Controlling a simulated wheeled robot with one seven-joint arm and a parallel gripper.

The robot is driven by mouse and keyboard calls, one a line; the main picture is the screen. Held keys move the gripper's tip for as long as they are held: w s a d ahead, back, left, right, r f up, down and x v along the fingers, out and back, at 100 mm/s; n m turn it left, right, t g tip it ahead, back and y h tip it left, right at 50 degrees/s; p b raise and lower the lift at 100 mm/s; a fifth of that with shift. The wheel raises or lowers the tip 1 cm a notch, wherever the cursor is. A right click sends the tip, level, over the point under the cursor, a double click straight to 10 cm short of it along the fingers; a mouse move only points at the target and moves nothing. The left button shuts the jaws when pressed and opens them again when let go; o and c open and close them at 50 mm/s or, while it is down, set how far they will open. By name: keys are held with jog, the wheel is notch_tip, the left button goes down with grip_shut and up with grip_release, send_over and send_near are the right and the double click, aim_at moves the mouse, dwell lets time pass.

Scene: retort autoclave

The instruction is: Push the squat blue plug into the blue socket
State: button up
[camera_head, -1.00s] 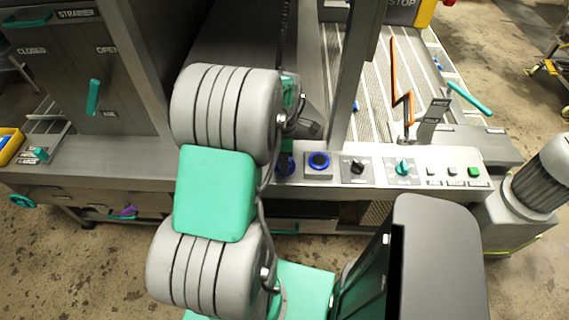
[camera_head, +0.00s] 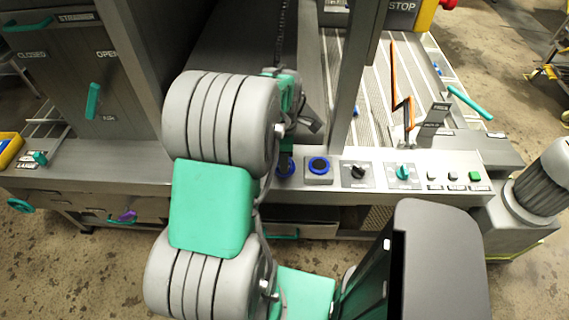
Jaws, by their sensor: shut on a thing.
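My gripper (camera_head: 286,148) shows only partly, behind the right side of my arm, pointing down over the front ledge of the machine. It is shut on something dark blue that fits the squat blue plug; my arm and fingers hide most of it. A blue ring (camera_head: 285,168) lies right below the fingers and looks like the blue socket. I cannot tell whether the plug touches it or is inside it. A second blue ring with a dark centre (camera_head: 318,164) sits on a light square plate just to the right, clear of my gripper.
A black knob (camera_head: 358,171), a teal knob (camera_head: 404,171) and a green button (camera_head: 475,176) line the panel to the right. A steel post (camera_head: 352,80) rises behind the second blue ring. A lever panel (camera_head: 85,80) stands at the left.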

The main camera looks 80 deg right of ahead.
jog(key=s+a+r+b, duration=0.2)
jog(key=s+a+r, duration=0.3)
jog(key=a+r, duration=0.6)
jog(key=shift+a+b, duration=0.3)
jog(key=shift+a, duration=0.8)
jog(key=shift+w, duration=0.1)
jog(key=w+a+m, duration=0.1)
jog(key=w+a, duration=0.1)
jog(key=w, duration=1)
jog(key=w+a, duration=0.2)
jog(key=w, duration=1.1)
jog(key=w+a, duration=0.4)
jog(key=a, duration=0.4)
jog(key=w+a+f+m, duration=0.1)
jog(key=w+a, duration=0.4)
jog(key=a, duration=0.3)
jog(key=w+a, duration=0.5)
jog(key=a, duration=0.3)
jog(key=shift+w+f+m, duration=0.15)
jog(key=shift+w+m, duration=0.05)
jog(key=shift+m, duration=0.1)
